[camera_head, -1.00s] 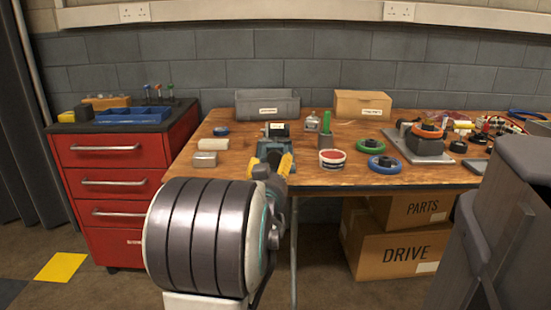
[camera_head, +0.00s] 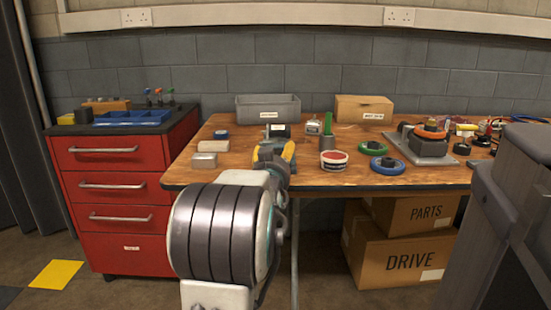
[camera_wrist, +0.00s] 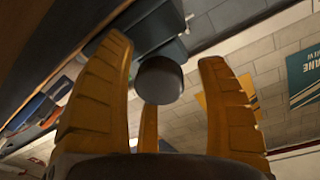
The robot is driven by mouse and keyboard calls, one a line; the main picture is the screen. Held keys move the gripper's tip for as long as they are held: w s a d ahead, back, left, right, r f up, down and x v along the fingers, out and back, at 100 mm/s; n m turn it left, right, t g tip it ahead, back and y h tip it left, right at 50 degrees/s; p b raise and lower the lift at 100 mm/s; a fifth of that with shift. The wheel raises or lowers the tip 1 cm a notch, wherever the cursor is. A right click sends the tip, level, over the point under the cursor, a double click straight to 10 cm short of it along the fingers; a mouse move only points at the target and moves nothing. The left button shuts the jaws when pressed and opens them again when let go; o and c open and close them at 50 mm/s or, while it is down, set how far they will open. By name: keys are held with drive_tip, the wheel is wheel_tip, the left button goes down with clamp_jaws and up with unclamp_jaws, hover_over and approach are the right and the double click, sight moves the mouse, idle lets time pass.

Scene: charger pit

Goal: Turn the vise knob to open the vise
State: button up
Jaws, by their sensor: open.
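The vise (camera_head: 277,131) stands near the middle of the wooden bench in the head view, mostly hidden behind my arm and gripper. In the wrist view its grey-blue body (camera_wrist: 160,28) is at the top centre. A dark round knob (camera_wrist: 159,80) sticks out of it toward the camera. My gripper (camera_wrist: 170,75) has its yellow fingers spread open around the knob, with visible gaps on the left and right. In the head view my gripper (camera_head: 272,153) is at the bench's front edge, before the vise. I cannot tell whether a finger touches the knob.
Light blocks (camera_head: 204,160) lie to the left. A red drawer cabinet (camera_head: 110,165) stands at left.

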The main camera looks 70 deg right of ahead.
drive_tip(key=shift+c, duration=0.2)
drive_tip(key=shift+r, duration=0.1)
drive_tip(key=c, duration=1.2)
